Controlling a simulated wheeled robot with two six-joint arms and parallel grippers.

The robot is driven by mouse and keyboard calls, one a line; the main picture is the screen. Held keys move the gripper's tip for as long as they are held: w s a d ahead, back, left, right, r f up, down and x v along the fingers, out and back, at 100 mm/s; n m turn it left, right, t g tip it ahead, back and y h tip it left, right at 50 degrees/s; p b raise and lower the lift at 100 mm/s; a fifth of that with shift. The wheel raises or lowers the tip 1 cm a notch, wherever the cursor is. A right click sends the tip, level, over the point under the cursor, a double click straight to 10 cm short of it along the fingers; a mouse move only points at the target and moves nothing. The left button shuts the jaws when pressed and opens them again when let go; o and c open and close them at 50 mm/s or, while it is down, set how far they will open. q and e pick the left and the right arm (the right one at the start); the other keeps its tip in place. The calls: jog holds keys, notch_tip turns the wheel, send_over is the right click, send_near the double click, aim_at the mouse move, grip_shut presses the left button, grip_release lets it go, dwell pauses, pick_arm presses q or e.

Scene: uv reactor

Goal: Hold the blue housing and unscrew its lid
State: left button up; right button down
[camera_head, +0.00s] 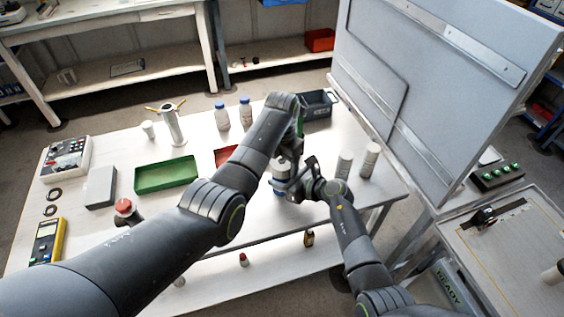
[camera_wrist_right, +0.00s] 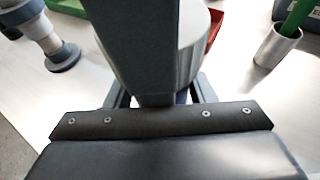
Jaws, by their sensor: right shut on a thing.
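The blue housing (camera_head: 280,188) stands near the front right of the white table, mostly covered by my two grippers; only a sliver of blue shows in the right wrist view (camera_wrist_right: 182,97). My right gripper (camera_head: 289,186) comes in from the right and is shut around the housing's side. My left gripper (camera_head: 284,164) points down over the top of the housing, where the lid is. Its fingertips are hidden, so I cannot tell its opening. In the right wrist view a pale grey round part (camera_wrist_right: 186,62), perhaps the lid, shows behind a dark grey part of my left gripper.
A green tray (camera_head: 166,175), a partly hidden red tray (camera_head: 226,157) and a dark bin (camera_head: 318,108) are on the table. Two blue-capped bottles (camera_head: 222,118) (camera_head: 246,113) stand behind. A large grey panel (camera_head: 440,90) rises at right.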

pick_arm(q)
jog(key=o, duration=0.3)
jog(key=shift+s+d, duration=0.1)
jog(key=shift+s+d, duration=0.1)
jog(key=shift+s, duration=0.05)
